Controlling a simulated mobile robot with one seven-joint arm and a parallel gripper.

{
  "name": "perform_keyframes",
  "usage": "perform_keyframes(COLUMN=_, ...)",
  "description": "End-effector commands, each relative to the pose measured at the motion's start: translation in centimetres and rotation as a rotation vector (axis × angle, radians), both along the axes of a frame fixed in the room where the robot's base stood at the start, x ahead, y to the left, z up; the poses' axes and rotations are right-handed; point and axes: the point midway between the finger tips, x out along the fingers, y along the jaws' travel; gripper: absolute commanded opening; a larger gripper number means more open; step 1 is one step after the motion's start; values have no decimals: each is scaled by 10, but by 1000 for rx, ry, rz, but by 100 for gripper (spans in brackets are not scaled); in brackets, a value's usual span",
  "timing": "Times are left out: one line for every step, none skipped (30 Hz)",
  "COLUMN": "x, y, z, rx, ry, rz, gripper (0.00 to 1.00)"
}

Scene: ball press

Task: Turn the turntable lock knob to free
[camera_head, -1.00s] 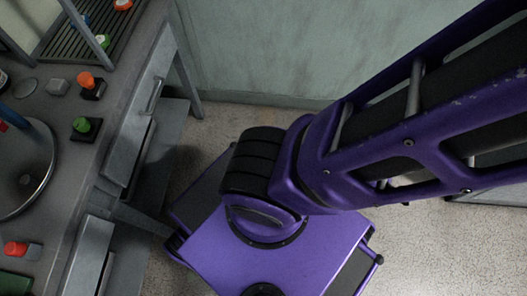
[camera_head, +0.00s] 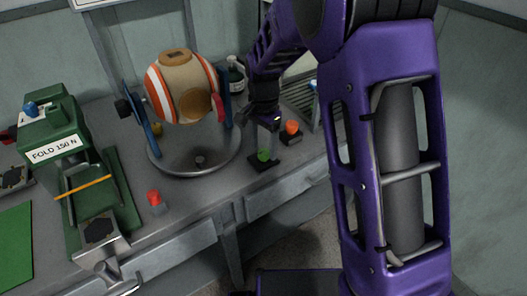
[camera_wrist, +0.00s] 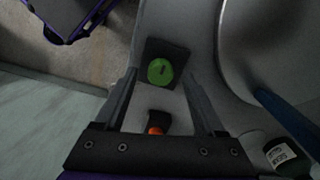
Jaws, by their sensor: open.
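The round metal turntable (camera_head: 190,160) stands on the bench and carries a striped orange and cream ball (camera_head: 180,88) between blue uprights. A green knob (camera_head: 263,155) on a dark square base is right of the turntable at the bench's front edge. My gripper (camera_head: 266,135) points down over this green knob, with its jaws open and empty. In the wrist view the green knob (camera_wrist: 160,71) shows between the two fingers, with a dark mark on its top. I cannot tell whether the gripper touches it. No label shows which knob is the turntable lock.
An orange knob (camera_head: 292,128) sits close behind the green one. A red knob (camera_head: 154,197) is left of the turntable's front. A green press labelled FOLD 150 N (camera_head: 55,150) stands at left. A dark bottle (camera_head: 236,75) is behind my gripper. A slatted rack (camera_head: 300,95) is at right.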

Motion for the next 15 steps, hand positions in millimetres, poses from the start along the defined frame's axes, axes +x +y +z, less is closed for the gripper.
perform_keyframes(x=0, y=0, z=-8, rx=-1, ry=2, rz=0, gripper=72)
perform_keyframes(x=0, y=0, z=-11, rx=0, ry=1, rz=0, gripper=72)
perform_keyframes(x=0, y=0, z=-14, rx=0, ry=0, rz=0, gripper=72)
perform_keyframes(x=0, y=0, z=-16, rx=0, ry=0, rz=0, gripper=72)
perform_keyframes(x=0, y=0, z=-17, rx=0, ry=0, rz=0, gripper=72)
perform_keyframes(x=0, y=0, z=-19, rx=0, ry=0, rz=0, gripper=72)
perform_keyframes(x=0, y=0, z=-19, rx=0, ry=0, rz=0, gripper=72)
perform_keyframes(x=0, y=0, z=-20, rx=0, ry=0, rz=0, gripper=72)
perform_keyframes(x=0, y=0, z=-20, rx=0, ry=0, rz=0, gripper=72)
perform_keyframes(x=0, y=0, z=-20, rx=1, ry=-1, rz=0, gripper=72)
perform_keyframes(x=0, y=0, z=-20, rx=1, ry=-1, rz=0, gripper=72)
perform_keyframes(x=0, y=0, z=-20, rx=1, ry=-1, rz=0, gripper=72)
perform_keyframes(x=0, y=0, z=-20, rx=1, ry=-1, rz=0, gripper=72)
perform_keyframes(x=0, y=0, z=-20, rx=1, ry=-1, rz=0, gripper=72)
perform_keyframes(x=0, y=0, z=-20, rx=1, ry=-1, rz=0, gripper=72)
